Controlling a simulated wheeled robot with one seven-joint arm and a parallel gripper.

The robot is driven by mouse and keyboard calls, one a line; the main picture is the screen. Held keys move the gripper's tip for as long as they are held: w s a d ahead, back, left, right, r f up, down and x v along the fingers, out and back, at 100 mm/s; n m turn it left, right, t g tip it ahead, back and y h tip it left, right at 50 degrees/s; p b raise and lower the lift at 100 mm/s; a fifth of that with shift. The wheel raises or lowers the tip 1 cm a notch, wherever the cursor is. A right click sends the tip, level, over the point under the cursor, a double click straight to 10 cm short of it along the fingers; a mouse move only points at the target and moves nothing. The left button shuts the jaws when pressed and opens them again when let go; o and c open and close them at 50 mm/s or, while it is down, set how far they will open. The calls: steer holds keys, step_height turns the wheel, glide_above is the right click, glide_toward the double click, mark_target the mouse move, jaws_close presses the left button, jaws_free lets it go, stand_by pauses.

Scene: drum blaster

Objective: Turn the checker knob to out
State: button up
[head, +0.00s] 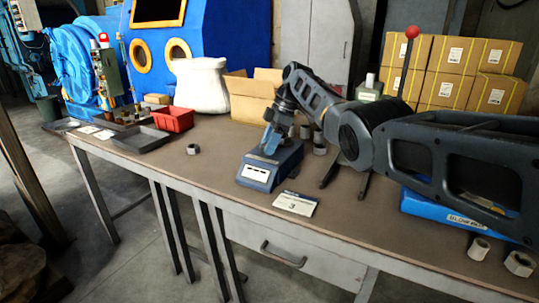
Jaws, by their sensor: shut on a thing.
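The checker (255,173) is a small dark blue box with a sloped front and a white label, standing on the workbench in the middle of the head view. My arm reaches in from the right, and my gripper (268,147) points down onto the top of the checker. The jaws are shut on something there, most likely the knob. The knob itself is hidden behind the fingers, so I cannot read its position.
A metal nut (193,149), a red bin (174,119) and a dark tray (140,139) are to the left. An open cardboard box (255,100) stands behind. The bench (220,185) is clear left of the checker.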

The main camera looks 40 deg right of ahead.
steer(key=shift+f+n+b, duration=0.1)
steer(key=shift+n+b, duration=0.4)
steer(key=shift+b, duration=0.35)
steer(key=shift+g, duration=0.3)
steer(key=o, duration=1)
steer(key=shift+o, duration=0.2)
steer(key=v, duration=0.8)
